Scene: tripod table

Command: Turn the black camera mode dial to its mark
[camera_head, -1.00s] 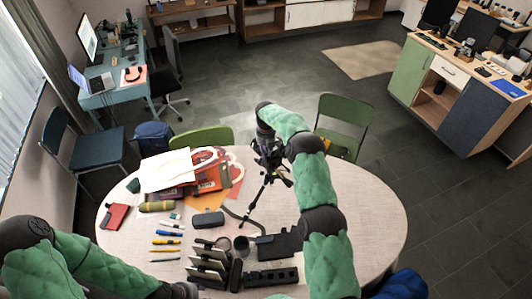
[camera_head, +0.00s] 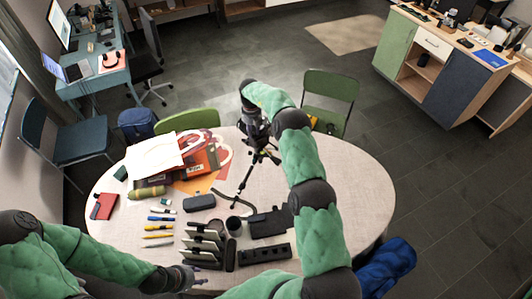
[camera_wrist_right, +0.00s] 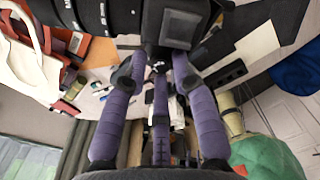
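The black camera (camera_head: 254,127) stands on a black tripod (camera_head: 246,178) at the far middle of the table. In the right wrist view the camera body (camera_wrist_right: 198,14) and its ringed lens (camera_wrist_right: 100,18) fill the top. I cannot make out the mode dial or its mark. My right gripper (camera_wrist_right: 160,67) has purple fingers bent inward, with tips apart just below the camera body in the picture. Table items show between them; I see nothing held. Contact with the camera is unclear. My left gripper (camera_head: 198,279) is low over the near left table edge, its fingers too small to read.
The oval table (camera_head: 352,190) holds papers and books (camera_head: 158,160) at left, pens (camera_head: 158,227), a grey case (camera_head: 199,203), a dark cup (camera_head: 233,223), an upright black rack (camera_head: 203,246) and black trays (camera_head: 265,253) in front. Green chairs (camera_head: 331,97) stand behind.

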